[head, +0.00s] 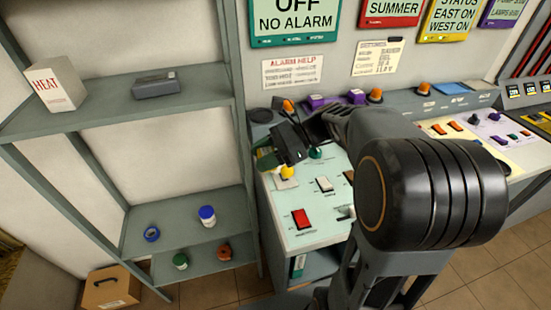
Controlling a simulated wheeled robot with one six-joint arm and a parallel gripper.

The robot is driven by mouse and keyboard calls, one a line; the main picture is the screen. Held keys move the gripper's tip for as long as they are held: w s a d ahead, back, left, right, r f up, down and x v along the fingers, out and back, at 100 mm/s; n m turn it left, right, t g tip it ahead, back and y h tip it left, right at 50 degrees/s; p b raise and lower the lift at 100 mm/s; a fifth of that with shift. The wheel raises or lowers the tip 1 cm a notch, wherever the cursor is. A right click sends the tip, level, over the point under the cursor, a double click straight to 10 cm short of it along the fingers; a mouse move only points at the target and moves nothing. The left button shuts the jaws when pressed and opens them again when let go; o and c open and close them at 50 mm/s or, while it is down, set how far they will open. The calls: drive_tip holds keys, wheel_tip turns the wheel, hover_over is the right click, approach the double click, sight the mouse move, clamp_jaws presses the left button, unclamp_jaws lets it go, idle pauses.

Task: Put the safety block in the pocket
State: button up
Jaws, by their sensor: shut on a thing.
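My gripper (266,150) is over the far left part of the pale green console panel (306,238). It is shut on a small yellow piece (268,160), which appears to be the safety block and is partly hidden by the fingers. The held piece is close above the panel; I cannot tell whether it touches. A yellow knob (287,172) on a pale plate is just to its right. I cannot make out the pocket; my gripper and arm hide part of the panel.
A red switch (301,219) and a white switch (324,184) are on the panel. Grey shelving (120,101) at the left holds a white box (55,88), a grey case (155,85) and several small items. A cardboard box (111,287) stands on the floor.

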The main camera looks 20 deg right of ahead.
drive_tip(key=w+d+f, duration=0.2)
drive_tip(key=w, duration=0.1)
drive_tip(key=w+d+f, duration=0.2)
drive_tip(key=w+f, duration=0.1)
drive_tip(key=w, duration=0.1)
drive_tip(key=w+d+f, duration=0.2)
drive_tip(key=w+f, duration=0.1)
drive_tip(key=shift+w+f, duration=0.15)
drive_tip(key=shift+f, duration=0.05)
drive_tip(key=shift+w+d+f, duration=0.3)
drive_tip(key=shift+w+f, duration=0.15)
drive_tip(key=shift+f, duration=1.6)
drive_tip(key=shift+f, duration=0.15)
drive_tip(key=o, duration=0.9)
drive_tip(key=shift+o, duration=0.2)
